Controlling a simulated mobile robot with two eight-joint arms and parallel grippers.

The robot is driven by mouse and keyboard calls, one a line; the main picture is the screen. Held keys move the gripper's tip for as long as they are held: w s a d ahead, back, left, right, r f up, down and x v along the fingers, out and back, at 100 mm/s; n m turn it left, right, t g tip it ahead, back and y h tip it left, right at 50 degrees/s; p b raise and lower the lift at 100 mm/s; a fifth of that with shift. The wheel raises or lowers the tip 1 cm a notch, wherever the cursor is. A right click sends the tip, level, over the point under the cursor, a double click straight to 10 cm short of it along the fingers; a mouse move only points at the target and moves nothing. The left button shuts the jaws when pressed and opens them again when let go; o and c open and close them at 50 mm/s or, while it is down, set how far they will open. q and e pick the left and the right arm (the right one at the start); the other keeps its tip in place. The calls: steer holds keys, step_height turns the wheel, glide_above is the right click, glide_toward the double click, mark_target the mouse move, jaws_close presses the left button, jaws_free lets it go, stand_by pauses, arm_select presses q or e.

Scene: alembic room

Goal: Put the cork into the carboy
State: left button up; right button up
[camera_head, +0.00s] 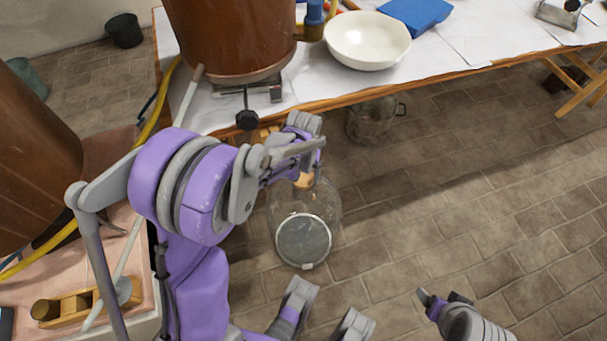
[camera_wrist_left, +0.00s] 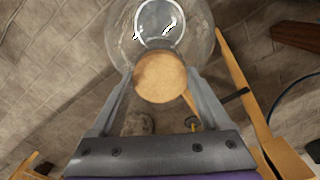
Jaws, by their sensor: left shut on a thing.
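The cork (camera_head: 304,181) is a tan, round stopper. My left gripper (camera_wrist_left: 158,80) is shut on it, with a finger on each side; the cork's flat face (camera_wrist_left: 160,77) shows in the left wrist view. The carboy (camera_head: 330,195) is a clear glass vessel on the floor, with a pale-rimmed dark circle on it. In the head view the cork overlaps its far part, beyond that circle. In the left wrist view the carboy (camera_wrist_left: 203,40) lies behind the cork, which overlaps its edge. I cannot tell whether they touch.
A paper-covered table (camera_head: 470,50) stands behind, bearing a brown vessel (camera_head: 235,35) and a white bowl (camera_head: 367,40). A glass jug (camera_head: 370,120) stands on the floor near the table. A wooden plane (camera_head: 85,303) lies at lower left. Paved floor at right is mostly open.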

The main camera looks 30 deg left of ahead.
mark_target(304, 177)
arm_select(q)
steer(key=shift+f, duration=0.1)
stand_by(0.7)
steer(key=o, duration=1)
steer(key=shift+r, duration=0.2)
steer(key=shift+r+p, duration=2.2)
steer(key=shift+r, duration=1.15)
